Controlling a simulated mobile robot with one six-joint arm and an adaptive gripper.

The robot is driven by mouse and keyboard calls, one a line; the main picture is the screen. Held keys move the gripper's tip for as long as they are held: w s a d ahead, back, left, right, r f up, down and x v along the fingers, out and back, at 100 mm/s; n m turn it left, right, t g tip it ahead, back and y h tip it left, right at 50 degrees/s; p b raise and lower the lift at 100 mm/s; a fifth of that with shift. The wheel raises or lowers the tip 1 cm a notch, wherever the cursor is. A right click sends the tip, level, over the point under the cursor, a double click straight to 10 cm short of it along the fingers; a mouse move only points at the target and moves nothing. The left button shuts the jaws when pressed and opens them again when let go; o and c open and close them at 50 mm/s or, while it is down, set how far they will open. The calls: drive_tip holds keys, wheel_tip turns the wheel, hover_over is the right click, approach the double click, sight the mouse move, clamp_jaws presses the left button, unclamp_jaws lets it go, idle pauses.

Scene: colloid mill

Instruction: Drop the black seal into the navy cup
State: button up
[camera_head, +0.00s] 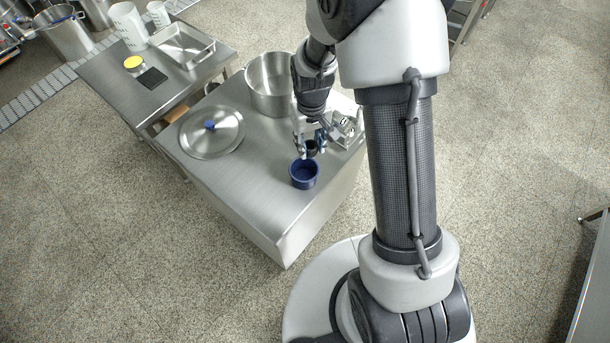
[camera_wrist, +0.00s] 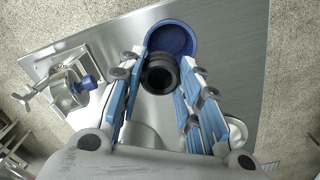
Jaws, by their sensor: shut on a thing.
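The navy cup (camera_head: 304,174) stands near the front of the steel table and shows at the top of the wrist view (camera_wrist: 176,36). My gripper (camera_head: 308,150) is just behind the cup, above the table. In the wrist view its blue-padded fingers (camera_wrist: 158,85) are shut on the black seal (camera_wrist: 160,73), a dark ring between the fingertips. The seal also shows as a small dark shape in the head view (camera_head: 312,147). In the wrist view the seal overlaps the near rim of the cup. I cannot tell how high it is held.
A steel pot (camera_head: 268,85) stands behind my gripper, and a lid with a blue knob (camera_head: 211,134) lies to the left. A metal fitting with a blue part (camera_wrist: 70,90) is close beside my gripper. The table's front left is clear.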

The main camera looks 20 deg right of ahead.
wheel_tip(320, 180, down, 4)
drive_tip(key=b, duration=0.2)
drive_tip(key=shift+f+b, duration=0.15)
drive_tip(key=shift+b, duration=0.2)
drive_tip(key=o, duration=1)
drive_tip(key=shift+c, duration=0.2)
wheel_tip(320, 180, up, 12)
drive_tip(key=shift+r, duration=0.1)
